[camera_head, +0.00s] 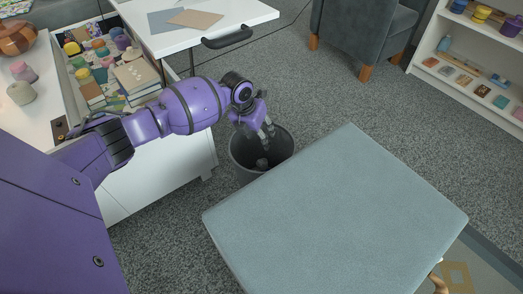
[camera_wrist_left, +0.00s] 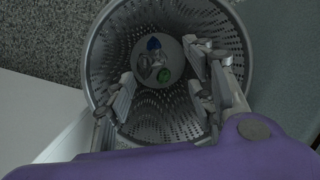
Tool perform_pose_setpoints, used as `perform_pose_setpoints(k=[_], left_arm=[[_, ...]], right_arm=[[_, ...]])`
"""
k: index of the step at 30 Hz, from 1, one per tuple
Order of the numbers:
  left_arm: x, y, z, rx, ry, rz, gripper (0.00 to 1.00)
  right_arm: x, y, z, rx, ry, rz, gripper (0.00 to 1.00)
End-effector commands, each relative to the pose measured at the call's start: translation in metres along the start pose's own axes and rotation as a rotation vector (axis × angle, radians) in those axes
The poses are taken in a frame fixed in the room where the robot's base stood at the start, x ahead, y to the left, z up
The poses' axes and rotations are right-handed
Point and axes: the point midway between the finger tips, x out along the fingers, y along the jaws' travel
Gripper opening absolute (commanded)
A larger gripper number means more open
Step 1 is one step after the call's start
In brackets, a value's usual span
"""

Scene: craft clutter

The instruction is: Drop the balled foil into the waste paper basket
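The waste paper basket (camera_head: 236,170) is a dark grey round bin standing on the carpet. Its perforated metal wall (camera_wrist_left: 101,60) fills much of the left wrist view. My left gripper (camera_head: 267,129) is over the basket mouth, pointing down. In the left wrist view my left gripper (camera_wrist_left: 163,88) has its fingers spread wide with nothing held between them. On the basket floor lie a blue piece (camera_wrist_left: 153,43), a green piece (camera_wrist_left: 164,75) and greyish round lumps (camera_wrist_left: 146,66). A grey lump (camera_head: 262,163) shows inside the basket in the head view. I cannot tell which lump is the balled foil.
A blue-grey padded seat (camera_head: 340,215) stands close to the basket on the right. A white drawer unit (camera_head: 170,170) with an open drawer of craft jars and books is on the left. A white table (camera_head: 245,12), an armchair (camera_head: 365,30) and shelves (camera_head: 470,75) stand farther back.

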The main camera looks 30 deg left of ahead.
Motion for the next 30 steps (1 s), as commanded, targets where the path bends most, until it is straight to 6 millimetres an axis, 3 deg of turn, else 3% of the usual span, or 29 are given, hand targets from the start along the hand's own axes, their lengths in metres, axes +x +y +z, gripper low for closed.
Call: perform_pose_setpoints(k=[11,14,24,30], left_arm=[[-0.005,0.0,0.0,0.001,-0.001,0.0,0.53],[-0.018,0.001,0.001,0.003,-0.002,0.002,0.53],[-0.089,0.001,0.0,0.003,-0.001,0.002,0.53],[-0.114,0.001,0.0,0.002,0.0,0.002,0.53]], right_arm=[[-0.001,0.0,0.006,0.006,-0.012,0.003,0.4],[-0.001,0.0,0.005,0.005,-0.01,0.002,0.4],[0.0,0.0,0.004,0.003,-0.007,0.001,0.4],[0.0,0.0,0.003,0.002,-0.006,0.001,0.4]])
